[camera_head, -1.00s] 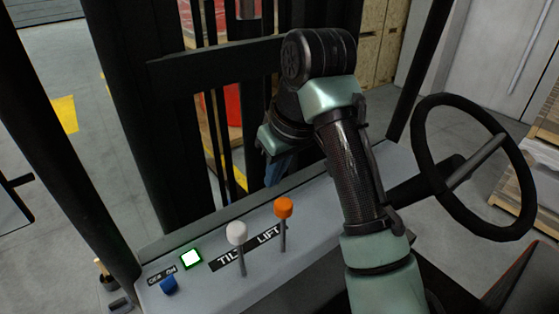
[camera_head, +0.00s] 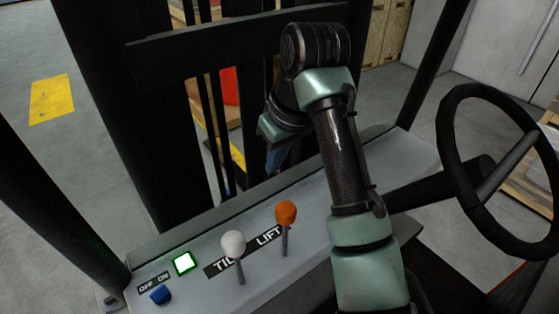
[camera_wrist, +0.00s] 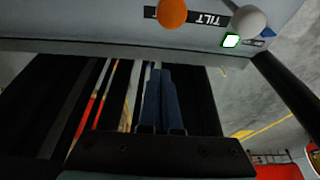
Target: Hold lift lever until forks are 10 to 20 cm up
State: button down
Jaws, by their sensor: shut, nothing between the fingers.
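The lift lever has an orange knob (camera_head: 286,213) and stands roughly upright on the grey console beside the word LIFT. The orange knob also shows at the top of the wrist view (camera_wrist: 172,12). My gripper (camera_head: 274,160) is beyond the lever, near the console's far edge, partly hidden by my arm. In the wrist view its two blue fingers (camera_wrist: 160,72) are together and empty, clear of the orange knob. The forks cannot be made out; dark upright mast bars (camera_head: 165,110) stand in front of the console.
A white-knobbed tilt lever (camera_head: 233,243) stands left of the lift lever. A lit green-edged button (camera_head: 184,262) and a blue OFF/ON switch (camera_head: 160,295) are farther left. A black steering wheel (camera_head: 447,150) is at the right. A red object (camera_head: 229,86) shows behind the mast.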

notch_tip(320, 180, down, 6)
jog(key=s+d+p, duration=0.1)
jog(key=p, duration=0.2)
jog(key=shift+s, duration=0.2)
jog(key=shift+f, duration=0.1)
